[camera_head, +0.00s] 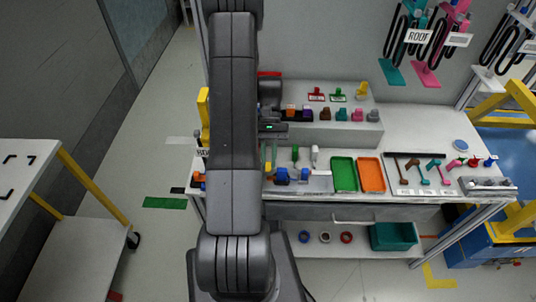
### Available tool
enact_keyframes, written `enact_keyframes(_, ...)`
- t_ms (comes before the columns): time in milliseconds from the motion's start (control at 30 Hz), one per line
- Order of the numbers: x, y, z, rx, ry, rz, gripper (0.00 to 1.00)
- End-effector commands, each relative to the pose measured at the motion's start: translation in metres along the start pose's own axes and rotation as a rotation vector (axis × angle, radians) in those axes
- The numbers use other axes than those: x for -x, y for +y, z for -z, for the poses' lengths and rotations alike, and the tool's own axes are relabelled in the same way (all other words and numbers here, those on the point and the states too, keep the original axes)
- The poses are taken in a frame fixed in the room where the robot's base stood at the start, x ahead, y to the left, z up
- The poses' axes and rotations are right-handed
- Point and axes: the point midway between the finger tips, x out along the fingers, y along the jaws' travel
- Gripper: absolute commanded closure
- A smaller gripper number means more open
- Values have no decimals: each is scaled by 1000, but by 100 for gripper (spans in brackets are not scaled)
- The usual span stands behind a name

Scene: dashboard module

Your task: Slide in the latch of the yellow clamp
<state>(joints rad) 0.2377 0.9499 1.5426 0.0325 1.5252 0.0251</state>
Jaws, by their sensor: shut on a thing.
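My gripper (270,150) is over the left part of the workbench, just right of my forearm, which hides much of it. Narrow yellow and greenish upright shapes show below its body. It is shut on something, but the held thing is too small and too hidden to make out. A small yellow piece (362,90) stands on the raised shelf, right of a red piece and a green piece. A tall yellow part (204,115) stands at the bench's left edge. I cannot tell which yellow thing is the clamp, and no latch can be made out.
A green tray (344,174) and an orange tray (371,175) lie right of my gripper. Small blue parts (282,176) lie near the front edge. Several coloured pieces line the raised shelf (330,133). Tools lie on the right. A teal bin (394,236) is below.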

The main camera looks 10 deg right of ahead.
Motion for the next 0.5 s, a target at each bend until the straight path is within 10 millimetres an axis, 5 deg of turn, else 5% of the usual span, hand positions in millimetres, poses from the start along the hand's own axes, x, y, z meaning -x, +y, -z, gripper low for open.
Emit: enact_keyframes(500, 1, 0, 0, 0, -69, 0, 100)
